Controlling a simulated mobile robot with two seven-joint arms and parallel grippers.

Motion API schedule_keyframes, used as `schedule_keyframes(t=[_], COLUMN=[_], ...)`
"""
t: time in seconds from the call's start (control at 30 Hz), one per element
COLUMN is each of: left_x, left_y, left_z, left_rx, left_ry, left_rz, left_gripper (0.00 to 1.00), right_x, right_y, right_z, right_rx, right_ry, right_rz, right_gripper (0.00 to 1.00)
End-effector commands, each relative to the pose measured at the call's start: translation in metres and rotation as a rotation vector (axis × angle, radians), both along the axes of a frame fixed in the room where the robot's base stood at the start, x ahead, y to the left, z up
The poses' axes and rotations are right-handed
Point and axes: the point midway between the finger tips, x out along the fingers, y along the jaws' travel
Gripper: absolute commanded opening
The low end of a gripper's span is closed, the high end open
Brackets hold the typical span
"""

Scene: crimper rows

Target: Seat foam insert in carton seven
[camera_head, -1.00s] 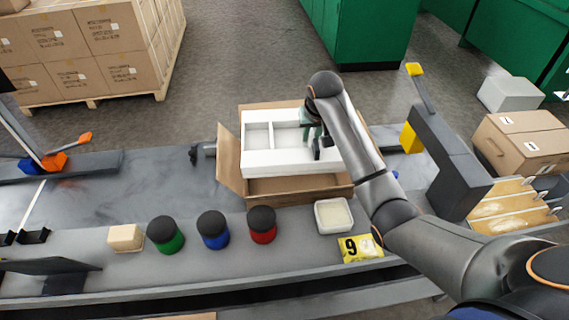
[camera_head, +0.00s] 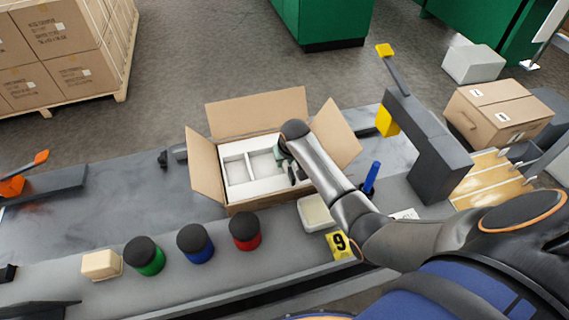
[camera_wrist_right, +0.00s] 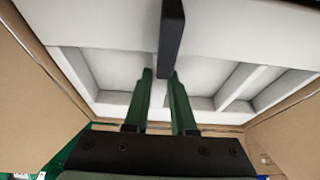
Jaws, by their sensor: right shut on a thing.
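The white foam insert (camera_head: 236,172), with open compartments, sits inside the open brown cardboard carton (camera_head: 257,199), its top a little below the carton's rim. The insert fills most of the wrist view (camera_wrist_right: 115,70), with carton walls on both sides. My right gripper (camera_head: 291,170) is at the insert's right part, shut on it. In the wrist view its green fingers (camera_wrist_right: 160,80) reach into the insert; the exact grip spot is partly hidden. I cannot tell whether the insert rests on the carton's bottom. My left gripper is not in view.
Green, blue and red jars with black lids (camera_head: 195,240), a cream block (camera_head: 101,265) and a white tub (camera_head: 315,212) stand in front of the carton. A dark grey post (camera_head: 437,150) stands to the right.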

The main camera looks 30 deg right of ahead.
Motion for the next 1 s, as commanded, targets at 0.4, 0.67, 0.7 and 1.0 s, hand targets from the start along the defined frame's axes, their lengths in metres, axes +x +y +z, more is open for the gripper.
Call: schedule_keyframes(t=[0.4, 0.67, 0.7, 1.0], left_x=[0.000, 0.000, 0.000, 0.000], left_y=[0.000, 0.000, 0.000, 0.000], left_z=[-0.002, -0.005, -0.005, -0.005], left_rx=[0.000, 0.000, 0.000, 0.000], left_ry=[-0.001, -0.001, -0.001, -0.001], left_rz=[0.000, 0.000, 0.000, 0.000], left_gripper=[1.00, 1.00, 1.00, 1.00], right_x=[0.001, 0.001, 0.001, 0.001], right_y=[0.000, 0.000, 0.000, 0.000], right_z=[-0.010, -0.018, -0.019, -0.019], right_rx=[0.000, 0.000, 0.000, 0.000], right_ry=[-0.002, -0.002, -0.002, -0.002], right_rz=[0.000, 0.000, 0.000, 0.000], right_gripper=[0.00, 0.00, 0.00, 0.42])
